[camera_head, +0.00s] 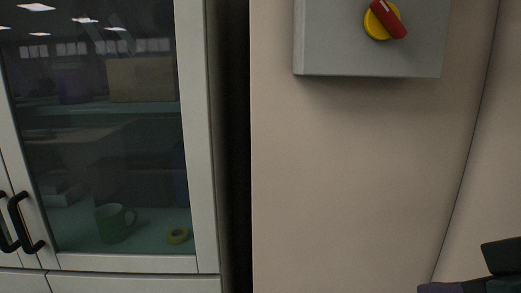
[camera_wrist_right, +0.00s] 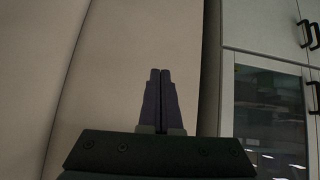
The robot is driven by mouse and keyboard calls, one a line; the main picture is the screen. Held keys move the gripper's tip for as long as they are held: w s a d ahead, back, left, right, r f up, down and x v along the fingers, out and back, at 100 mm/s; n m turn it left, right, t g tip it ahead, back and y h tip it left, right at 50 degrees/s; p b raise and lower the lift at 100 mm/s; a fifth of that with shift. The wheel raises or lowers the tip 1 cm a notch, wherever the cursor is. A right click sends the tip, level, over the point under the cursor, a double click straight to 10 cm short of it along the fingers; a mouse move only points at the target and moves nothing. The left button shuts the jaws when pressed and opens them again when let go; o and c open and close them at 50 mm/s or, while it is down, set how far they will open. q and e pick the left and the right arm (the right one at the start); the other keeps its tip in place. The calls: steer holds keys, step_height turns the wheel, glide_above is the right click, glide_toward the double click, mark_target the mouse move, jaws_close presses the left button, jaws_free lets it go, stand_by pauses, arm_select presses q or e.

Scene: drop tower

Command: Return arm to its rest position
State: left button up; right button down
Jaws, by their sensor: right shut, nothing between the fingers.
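My right gripper (camera_wrist_right: 160,76) shows in the right wrist view with its two dark fingers together and nothing between them. Part of the right gripper also shows at the lower right corner of the head view (camera_head: 438,287), in front of the beige wall panel. A grey box (camera_head: 345,50) with a red and yellow rotary switch (camera_head: 386,20) is mounted on the panel, above and apart from the gripper. The red handle is tilted. The top of the box is cut off. My left gripper is not in view.
A white cabinet (camera_head: 205,150) with glass doors and black handles (camera_head: 22,222) stands at the left. The beige panel (camera_head: 340,180) below the box is bare.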

steer(key=s+f+g, duration=0.3)
steer(key=s+f, duration=0.1)
steer(key=s, duration=0.4)
steer(key=s+f+g, duration=0.2)
steer(key=s+f, duration=0.2)
steer(key=s, duration=0.4)
step_height(320, 180, up, 24)
steer(key=n+p, duration=0.1)
steer(key=p, duration=2.3)
steer(key=shift+s+d+r+g, duration=0.15)
steer(key=shift+s+r+g, duration=0.15)
steer(key=shift+s, duration=0.1)
steer(key=shift+f, duration=0.1)
